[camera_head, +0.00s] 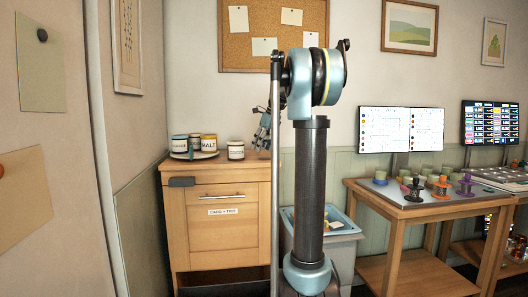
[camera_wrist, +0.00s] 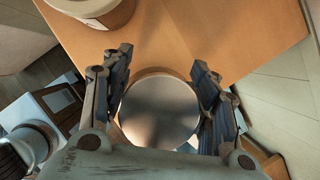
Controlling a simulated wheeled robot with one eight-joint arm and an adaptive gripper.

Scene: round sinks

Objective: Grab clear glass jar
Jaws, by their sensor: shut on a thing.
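In the wrist view, a round jar with a flat grey lid (camera_wrist: 160,112) sits between the two fingers of my gripper (camera_wrist: 162,95). The fingers are closed against its sides. I see it from above, so its glass walls are mostly hidden below the lid. In the head view, my gripper (camera_head: 264,132) is at the right end of the wooden cabinet's top, and the held jar cannot be made out clearly there.
A labelled jar (camera_head: 236,150) stands left of my gripper on the wooden cabinet (camera_head: 222,190); a jar also shows at the top of the wrist view (camera_wrist: 95,12). Several jars, one marked MALT (camera_head: 209,143), stand farther left. A grey bin (camera_head: 340,228) is right of the cabinet.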

